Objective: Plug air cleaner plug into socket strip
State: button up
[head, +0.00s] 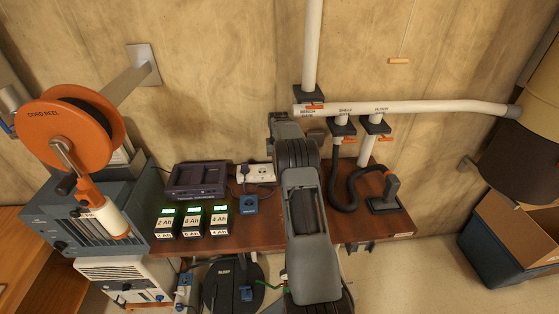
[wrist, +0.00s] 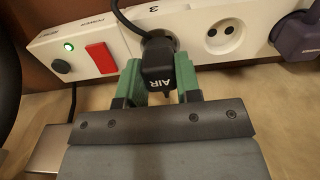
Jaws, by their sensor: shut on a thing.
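In the wrist view my gripper (wrist: 159,78), with green fingers, is shut on a black plug (wrist: 158,62) marked AIR. A black cord runs from the plug towards the top of the picture. The plug sits right at a round socket of the white socket strip (wrist: 195,20), overlapping its opening. I cannot tell how deep it is in. In the head view the strip (head: 262,168) stands at the back of the bench. My arm hides the gripper and AIR plug there.
The strip has a red switch (wrist: 101,58) and a lit green lamp. On the bench (head: 265,228) are a dark charger (head: 198,180), several battery packs (head: 192,222) and a hose tool (head: 384,195). An orange cord reel (head: 72,128) stands left; a white pipe (head: 430,106) runs above.

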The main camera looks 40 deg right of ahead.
jog(key=shift+f, duration=0.35)
jog(key=shift+r, duration=0.45)
dwell(2.7)
jog(key=shift+f, duration=0.45)
dwell(0.5)
jog(key=shift+r, duration=0.3)
jog(key=shift+r, duration=0.3)
dwell(0.6)
jog(key=shift+r+p, duration=1.35)
jog(key=shift+r, duration=0.6)
jog(key=w+a+r+p, duration=0.1)
jog(key=w+a, duration=0.2)
jog(key=a, duration=0.3)
jog(key=shift+w+r+p, duration=0.2)
jog(key=shift+p, duration=0.15)
